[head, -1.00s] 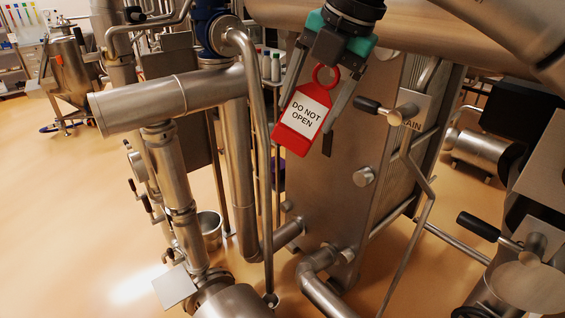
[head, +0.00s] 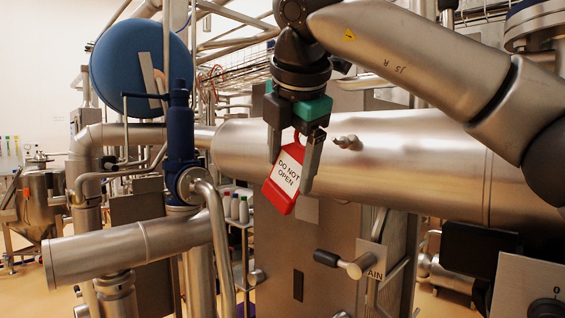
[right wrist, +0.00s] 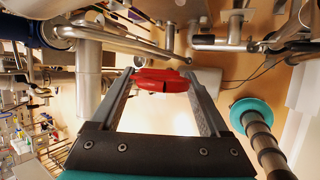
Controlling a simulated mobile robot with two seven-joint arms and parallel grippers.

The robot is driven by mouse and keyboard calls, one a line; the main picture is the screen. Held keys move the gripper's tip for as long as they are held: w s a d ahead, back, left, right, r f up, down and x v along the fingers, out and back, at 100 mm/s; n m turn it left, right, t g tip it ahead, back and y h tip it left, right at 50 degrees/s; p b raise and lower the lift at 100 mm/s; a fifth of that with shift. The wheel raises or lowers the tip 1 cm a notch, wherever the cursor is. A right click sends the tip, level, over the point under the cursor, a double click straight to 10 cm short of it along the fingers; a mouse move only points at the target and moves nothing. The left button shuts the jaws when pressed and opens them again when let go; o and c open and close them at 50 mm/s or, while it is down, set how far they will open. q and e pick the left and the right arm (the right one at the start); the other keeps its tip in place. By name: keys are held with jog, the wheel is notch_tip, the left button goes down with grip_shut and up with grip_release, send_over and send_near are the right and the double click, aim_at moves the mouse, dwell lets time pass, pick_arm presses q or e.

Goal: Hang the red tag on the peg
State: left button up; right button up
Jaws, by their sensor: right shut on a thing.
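The red tag (head: 283,178), with a white label reading DO NOT OPEN, hangs tilted in my right gripper (head: 291,168). The gripper is shut on it near its top loop, with the fingers pointing down. In the right wrist view the tag (right wrist: 162,80) shows edge-on between the fingertips. My left gripper is not in view.
A large horizontal steel pipe (head: 420,150) runs behind the gripper. A black-handled lever (head: 340,263) by a partly hidden label sticks out below right of the tag. A blue valve (head: 180,150) and bent pipes stand at left. Bottles (head: 235,207) stand behind.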

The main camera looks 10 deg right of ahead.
jog(key=w+d+f+p, duration=0.1)
jog(key=w+d+p, duration=0.1)
jog(key=w+d, duration=0.3)
jog(key=shift+d+f, duration=0.3)
jog(key=shift+d, duration=0.4)
dwell(0.5)
dwell(0.5)
jog(key=o, duration=1.2)
jog(key=shift+r, duration=0.15)
